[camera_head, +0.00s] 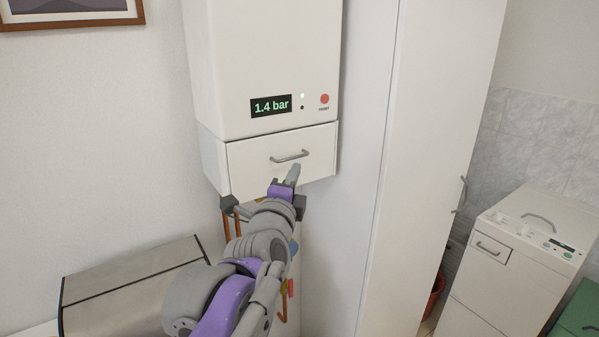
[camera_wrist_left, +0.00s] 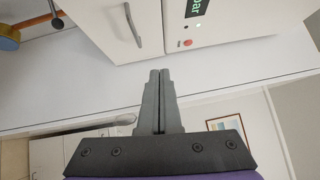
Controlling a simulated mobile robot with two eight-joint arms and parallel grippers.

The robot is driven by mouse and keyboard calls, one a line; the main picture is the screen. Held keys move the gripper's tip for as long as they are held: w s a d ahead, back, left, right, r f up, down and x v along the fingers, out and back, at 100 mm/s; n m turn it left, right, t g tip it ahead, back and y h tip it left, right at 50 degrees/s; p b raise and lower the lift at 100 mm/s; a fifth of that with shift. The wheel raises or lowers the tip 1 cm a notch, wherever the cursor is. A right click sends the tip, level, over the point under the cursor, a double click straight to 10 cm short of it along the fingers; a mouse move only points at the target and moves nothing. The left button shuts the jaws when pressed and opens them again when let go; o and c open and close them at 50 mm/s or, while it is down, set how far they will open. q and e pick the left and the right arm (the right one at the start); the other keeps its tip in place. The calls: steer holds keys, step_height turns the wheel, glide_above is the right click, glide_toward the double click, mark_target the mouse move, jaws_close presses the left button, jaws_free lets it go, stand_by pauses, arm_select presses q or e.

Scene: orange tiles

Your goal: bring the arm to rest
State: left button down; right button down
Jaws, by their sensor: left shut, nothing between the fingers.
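My left gripper (camera_head: 295,170) is raised in front of the lower panel of a white wall unit, just below its grey handle. In the left wrist view the two fingers of my left gripper (camera_wrist_left: 160,78) are pressed together with nothing between them. The white wall unit (camera_head: 262,60) has a display reading 1.4 bar and a red button. Its lower panel (camera_head: 250,160) looks closed, and the handle (camera_head: 290,156) is free of the fingers. The handle also shows in the left wrist view (camera_wrist_left: 133,25). My right gripper is in neither view.
A metallic box (camera_head: 135,285) stands at the lower left. Copper pipes (camera_head: 232,222) run below the wall unit. A tall white cabinet (camera_head: 425,150) stands to the right, and a white top-loading appliance (camera_head: 525,240) is further right. A framed picture (camera_head: 70,14) hangs at the upper left.

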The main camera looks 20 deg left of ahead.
arm_select(q)
steer(key=shift+s+d, duration=0.2)
steer(key=shift+s, duration=0.3)
steer(key=s+f+n+g, duration=0.4)
steer(key=s+f+n, duration=0.2)
steer(key=f, duration=0.7)
steer(key=s+d+f+n+g+h, duration=0.1)
steer(key=s+f+n+g, duration=0.3)
steer(key=s+f, duration=0.7)
steer(key=s+d+f+n+g+h, duration=0.1)
steer(key=s+f+n+g, duration=0.4)
steer(key=f, duration=1)
steer(key=s+n, duration=0.2)
steer(key=s, duration=0.2)
steer(key=shift+s+d+f+n, duration=0.15)
steer(key=shift+d+f+n, duration=0.05)
steer(key=shift+f+n, duration=0.1)
